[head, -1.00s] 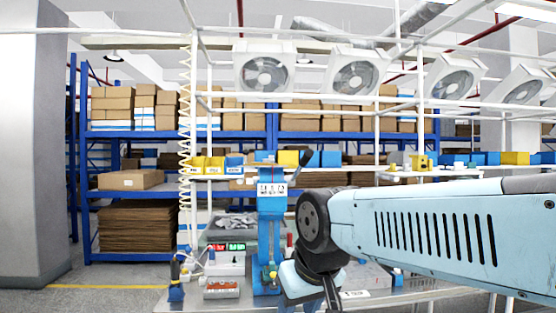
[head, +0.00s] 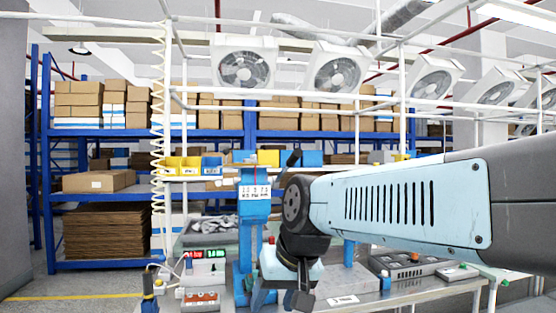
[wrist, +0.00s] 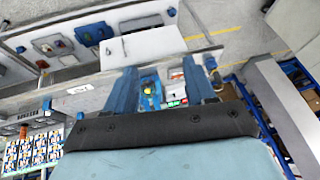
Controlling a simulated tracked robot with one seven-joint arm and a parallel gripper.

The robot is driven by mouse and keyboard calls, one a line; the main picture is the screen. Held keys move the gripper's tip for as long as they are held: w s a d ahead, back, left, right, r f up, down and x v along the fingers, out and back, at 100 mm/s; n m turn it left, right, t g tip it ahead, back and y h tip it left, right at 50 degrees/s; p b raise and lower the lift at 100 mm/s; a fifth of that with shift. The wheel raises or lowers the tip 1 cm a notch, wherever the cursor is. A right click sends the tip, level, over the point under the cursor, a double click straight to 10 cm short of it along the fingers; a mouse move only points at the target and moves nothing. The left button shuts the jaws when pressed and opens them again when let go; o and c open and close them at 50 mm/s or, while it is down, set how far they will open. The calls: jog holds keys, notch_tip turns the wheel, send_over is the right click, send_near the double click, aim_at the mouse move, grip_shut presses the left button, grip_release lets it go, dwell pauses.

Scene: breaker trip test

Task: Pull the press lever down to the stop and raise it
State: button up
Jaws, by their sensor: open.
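The blue press (head: 253,225) stands upright on the workbench, left of my arm in the head view, with a white label on its head. A dark, slanting handle (head: 293,158), which looks like the press lever, sticks up at the upper right of the press head. My gripper (head: 283,293) is low in front of the press's lower part, well below that handle. In the wrist view its two blue fingers (wrist: 160,66) are apart, with nothing held between them. My arm hides part of the press's right side and whatever lies behind it.
A box with red and green displays (head: 205,254) and a red-topped terminal block (head: 201,297) stand left of the press. A grey panel (head: 413,265) lies on the bench at right. Yellow and blue bins (head: 182,166) hang above. White frame posts and a coiled hose rise around the bench.

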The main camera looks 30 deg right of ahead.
jog(key=w+d+r+m+t+y, duration=0.2)
jog(key=w+r+m+y, duration=0.1)
jog(key=w+r+m, duration=0.3)
jog(key=m+t, duration=1)
jog(key=m, duration=0.5)
send_near(294, 162)
jog(key=x, duration=0.6)
jog(key=r+x, duration=0.1)
jog(key=x, duration=0.3)
jog(key=shift+w+d, duration=0.15)
jog(key=shift+d, duration=0.1)
jog(key=shift+c, duration=0.4)
grip_shut()
jog(key=shift+a, duration=0.1)
